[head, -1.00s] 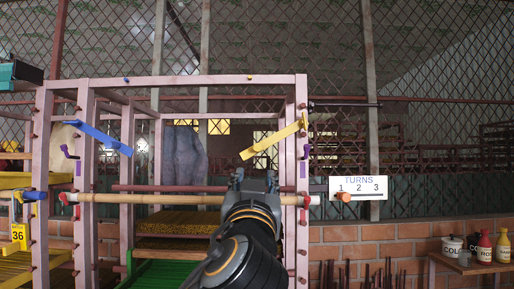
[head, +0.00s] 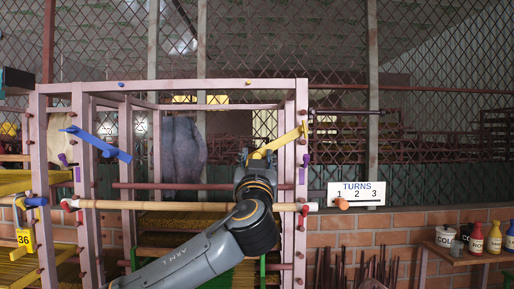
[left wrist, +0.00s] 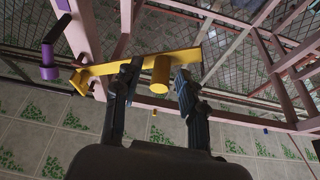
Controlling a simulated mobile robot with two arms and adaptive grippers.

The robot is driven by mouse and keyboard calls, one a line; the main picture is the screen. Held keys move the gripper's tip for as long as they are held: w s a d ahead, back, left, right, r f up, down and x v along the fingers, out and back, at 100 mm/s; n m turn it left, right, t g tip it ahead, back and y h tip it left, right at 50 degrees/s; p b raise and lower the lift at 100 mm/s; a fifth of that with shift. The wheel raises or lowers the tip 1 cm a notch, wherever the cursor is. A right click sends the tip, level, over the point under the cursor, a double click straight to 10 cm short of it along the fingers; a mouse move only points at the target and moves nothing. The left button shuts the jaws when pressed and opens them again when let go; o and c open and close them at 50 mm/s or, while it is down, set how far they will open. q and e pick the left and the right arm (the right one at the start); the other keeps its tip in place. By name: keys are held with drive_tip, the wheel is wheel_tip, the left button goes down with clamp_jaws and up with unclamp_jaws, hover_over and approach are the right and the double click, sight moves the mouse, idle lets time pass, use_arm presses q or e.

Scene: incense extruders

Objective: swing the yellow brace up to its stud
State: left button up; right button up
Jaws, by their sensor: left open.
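The yellow brace (head: 282,143) is attached at the right front post and slopes down to the left. Its yellow knob (left wrist: 161,74) shows in the left wrist view. My left gripper (head: 256,156) is at the brace's lower free end. In the left wrist view my left gripper (left wrist: 158,78) is open, with one finger on each side of the knob; I cannot tell whether they touch it. A small yellow stud (head: 249,82) sits on the top front beam, above the brace's free end. My right gripper is not in view.
A blue brace (head: 100,144) hangs from the left post, with a blue stud (head: 120,84) above. A bamboo rod (head: 150,205) crosses the pink frame (head: 301,110) low in front. A TURNS sign (head: 356,193) stands right. Space above my gripper inside the frame looks clear.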

use_arm(q)
drive_tip(key=shift+w+r, duration=0.1)
clamp_jaws()
idle(0.3)
